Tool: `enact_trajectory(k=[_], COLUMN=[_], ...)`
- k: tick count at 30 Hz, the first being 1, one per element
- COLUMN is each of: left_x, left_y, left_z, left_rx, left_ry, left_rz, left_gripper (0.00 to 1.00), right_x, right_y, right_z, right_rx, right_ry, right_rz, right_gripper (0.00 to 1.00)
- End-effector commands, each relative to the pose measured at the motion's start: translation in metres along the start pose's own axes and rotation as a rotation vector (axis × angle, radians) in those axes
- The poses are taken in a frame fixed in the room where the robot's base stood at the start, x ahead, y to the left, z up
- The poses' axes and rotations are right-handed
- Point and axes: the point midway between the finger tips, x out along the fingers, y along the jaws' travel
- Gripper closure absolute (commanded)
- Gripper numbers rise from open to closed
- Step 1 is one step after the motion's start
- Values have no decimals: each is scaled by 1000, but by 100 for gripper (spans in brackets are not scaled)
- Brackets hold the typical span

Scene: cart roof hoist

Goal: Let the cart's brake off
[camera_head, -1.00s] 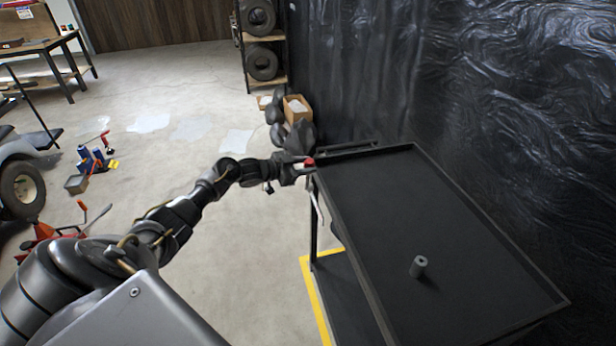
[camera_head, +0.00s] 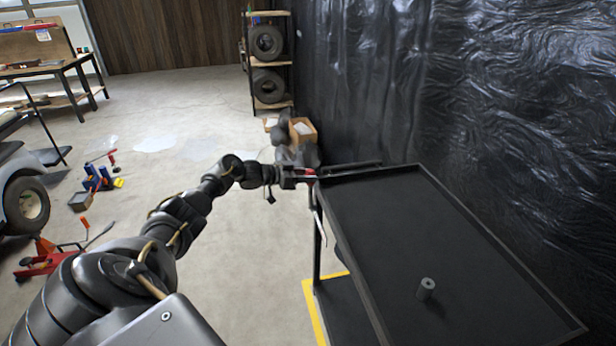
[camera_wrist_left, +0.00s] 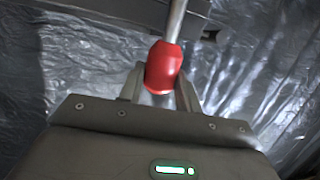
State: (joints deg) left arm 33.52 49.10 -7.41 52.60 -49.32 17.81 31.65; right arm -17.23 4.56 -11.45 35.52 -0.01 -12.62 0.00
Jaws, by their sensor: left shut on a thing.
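The black cart (camera_head: 400,210) stands at the right, its flat top tray bordered by a low rim. The brake lever's red grip (camera_wrist_left: 164,68) is in the left wrist view, on a grey metal rod. In the head view the red grip (camera_head: 309,172) shows small at the cart's far left corner. My left gripper (camera_wrist_left: 160,92) is shut on this red grip, with a finger on either side of it. In the head view my left gripper (camera_head: 298,177) reaches that corner from the left. My right gripper is not in view.
A small grey cylinder (camera_head: 427,288) stands on the cart's tray. Yellow floor tape (camera_head: 314,312) runs beside the cart. Black plastic sheeting (camera_head: 480,100) hangs along the right. A tyre rack (camera_head: 268,60) and a cardboard box (camera_head: 302,130) are behind. Open floor lies to the left.

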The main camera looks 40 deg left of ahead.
Motion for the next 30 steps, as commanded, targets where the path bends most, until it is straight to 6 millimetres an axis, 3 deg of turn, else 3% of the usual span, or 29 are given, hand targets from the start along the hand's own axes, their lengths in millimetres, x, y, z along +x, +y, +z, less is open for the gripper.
enact_trajectory(k=[2,3,8,20,30], left_x=[0,0,0,-8,-69], left_y=[-1,-1,0,0,0], left_z=[0,0,0,1,3], left_rx=[-4,-4,-2,0,1], left_ry=[1,1,0,-1,-3], left_rz=[-2,-2,-1,1,1], left_gripper=[100,65,44,44,44], right_x=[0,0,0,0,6], right_y=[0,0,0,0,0], right_z=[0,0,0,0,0], right_rx=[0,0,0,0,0], right_ry=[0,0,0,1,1], right_rz=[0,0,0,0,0], right_gripper=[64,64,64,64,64])
